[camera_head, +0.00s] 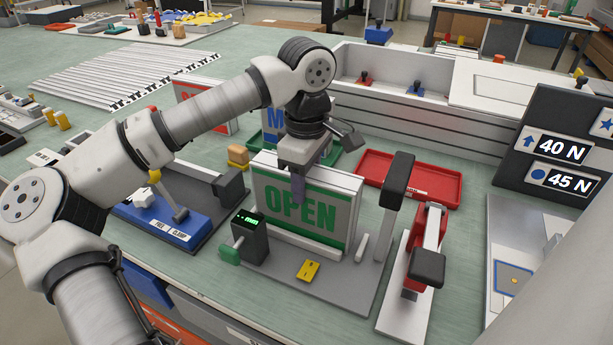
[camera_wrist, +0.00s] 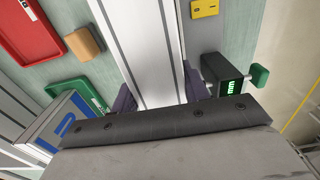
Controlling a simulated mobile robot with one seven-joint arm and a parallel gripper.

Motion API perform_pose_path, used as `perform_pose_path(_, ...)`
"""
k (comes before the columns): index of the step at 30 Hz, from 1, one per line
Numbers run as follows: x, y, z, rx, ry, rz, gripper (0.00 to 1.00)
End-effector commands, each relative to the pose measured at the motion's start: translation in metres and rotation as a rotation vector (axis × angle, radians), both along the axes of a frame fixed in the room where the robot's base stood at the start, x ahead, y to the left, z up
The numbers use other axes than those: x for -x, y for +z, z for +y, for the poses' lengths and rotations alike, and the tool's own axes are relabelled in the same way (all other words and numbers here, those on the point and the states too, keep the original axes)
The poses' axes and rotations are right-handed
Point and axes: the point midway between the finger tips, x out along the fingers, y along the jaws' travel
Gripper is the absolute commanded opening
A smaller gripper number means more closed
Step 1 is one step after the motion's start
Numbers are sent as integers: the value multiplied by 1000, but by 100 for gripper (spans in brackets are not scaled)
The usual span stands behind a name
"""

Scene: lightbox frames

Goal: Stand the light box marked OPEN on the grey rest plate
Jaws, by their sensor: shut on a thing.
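The light box marked OPEN (camera_head: 268,205) is white with a green face band and green letters. It stands upright over a grey plate (camera_head: 335,290), behind a pale bar; I cannot tell whether its bottom edge touches the plate. My gripper (camera_head: 298,188) comes down from above and is shut on the box's top. In the wrist view the box (camera_wrist: 142,45) runs between the two purple-grey fingers (camera_wrist: 158,95). The far finger is hidden behind the box in the head view.
A black meter (camera_head: 250,238) with a green knob and a yellow piece (camera_head: 308,271) are on the grey plate. A red clamp-like device (camera_head: 428,240) stands right. A red tray (camera_head: 440,190), tan block (camera_head: 238,155) and blue-lettered box (camera_head: 270,120) are behind. A blue fixture (camera_head: 165,220) is left.

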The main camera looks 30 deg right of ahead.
Motion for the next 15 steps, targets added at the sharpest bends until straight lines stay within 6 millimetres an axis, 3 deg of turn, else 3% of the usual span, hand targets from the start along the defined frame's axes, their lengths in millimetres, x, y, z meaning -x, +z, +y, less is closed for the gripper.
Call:
perform_pose_path(8,0,-3,0,0,0,-1,0)
perform_pose_path(9,0,-2,0,-1,0,-1,50)
perform_pose_path(13,0,-2,0,-1,0,-1,67)
perform_pose_path(15,0,-2,0,-1,0,-1,67)
